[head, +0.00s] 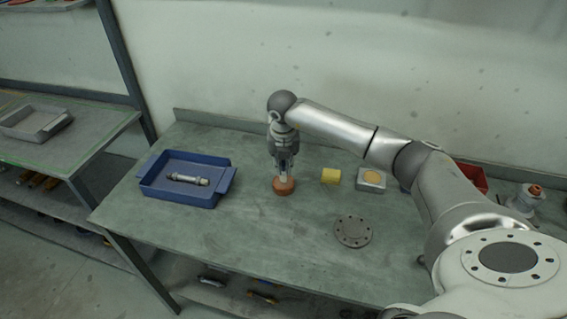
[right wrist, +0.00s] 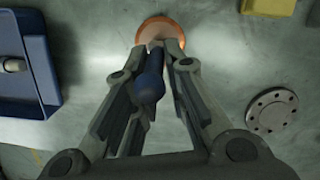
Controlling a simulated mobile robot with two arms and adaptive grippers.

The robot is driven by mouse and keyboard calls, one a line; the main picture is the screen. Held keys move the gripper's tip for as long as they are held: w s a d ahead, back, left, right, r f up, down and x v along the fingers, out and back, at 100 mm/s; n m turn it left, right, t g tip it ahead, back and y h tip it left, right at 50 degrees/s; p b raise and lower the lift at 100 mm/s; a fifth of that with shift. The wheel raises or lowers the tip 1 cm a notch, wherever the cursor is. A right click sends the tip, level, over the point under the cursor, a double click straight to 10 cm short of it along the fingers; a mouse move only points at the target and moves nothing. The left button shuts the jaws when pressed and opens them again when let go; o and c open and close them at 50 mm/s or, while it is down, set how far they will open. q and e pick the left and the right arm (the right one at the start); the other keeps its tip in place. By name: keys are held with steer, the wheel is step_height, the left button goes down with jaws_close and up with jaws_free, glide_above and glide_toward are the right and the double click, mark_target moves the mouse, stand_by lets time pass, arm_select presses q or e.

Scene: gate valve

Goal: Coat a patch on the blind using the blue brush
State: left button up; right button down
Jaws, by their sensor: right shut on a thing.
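The blue brush (right wrist: 150,82) is between the fingers of my right gripper (right wrist: 162,50), its blue handle showing in the right wrist view. The right gripper (head: 284,174) is shut on it and points down at the table. A low round orange piece (head: 284,187) is right at the fingertips; it also shows in the right wrist view (right wrist: 160,31). The brush's tip is hidden, and I cannot tell whether it touches the orange piece. The blind (head: 353,231), a grey round flange with bolt holes, lies flat on the table, right of the gripper and closer to me. My left gripper is out of view.
A blue tray (head: 228,182) with a metal bolt-like part (head: 187,179) stands left on the green table (head: 250,250). A yellow block (head: 330,175) and a grey tin with pale yellow contents (head: 371,178) sit right of the gripper. A red bin (head: 472,178) and white valve (head: 527,197) stand behind my arm.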

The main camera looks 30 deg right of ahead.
step_height(320, 180, up, 7)
steer(key=p, duration=0.4)
stand_by(0.4)
stand_by(0.5)
steer(key=s+a+f+m+g+b, duration=0.1)
steer(key=s+a+m+b, duration=0.3)
steer(key=s+a+m, duration=0.5)
steer(key=s+a+f+m+g+y+b, duration=0.1)
steer(key=s+a+m+g+b, duration=0.2)
steer(key=s+a+m, duration=0.5)
steer(key=s+m+b, duration=0.1)
steer(key=s+m, duration=0.4)
steer(key=m, duration=0.7)
steer(key=shift+a+f+m+b, duration=0.3)
steer(key=shift+a+f+b, duration=0.05)
steer(key=shift+f+b, duration=0.05)
